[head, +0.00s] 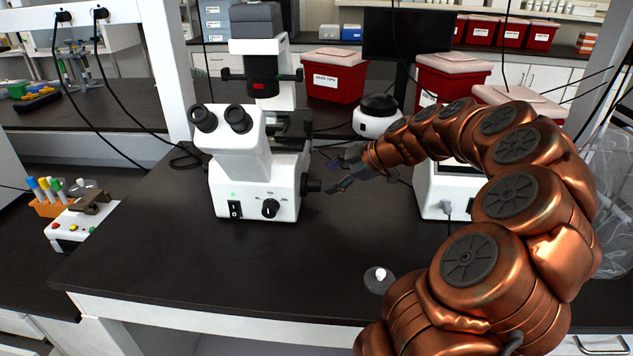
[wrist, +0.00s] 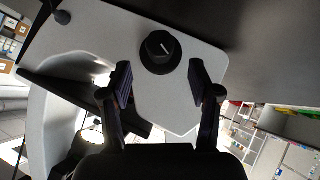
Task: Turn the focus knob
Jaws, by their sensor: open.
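The white microscope (head: 257,165) stands on the dark bench. A black focus knob (head: 311,186) sticks out from the right side of its base. In the wrist view my gripper (wrist: 160,80) is open, with one finger on each side of the knob in the picture. Nothing is held, and the fingers look apart from the knob.
The microscope's front has a black dial (head: 270,208) and a switch (head: 234,209). A white device with a black lid (head: 378,115) stands behind my gripper. A small clear dish (head: 379,280) lies near the bench's front edge.

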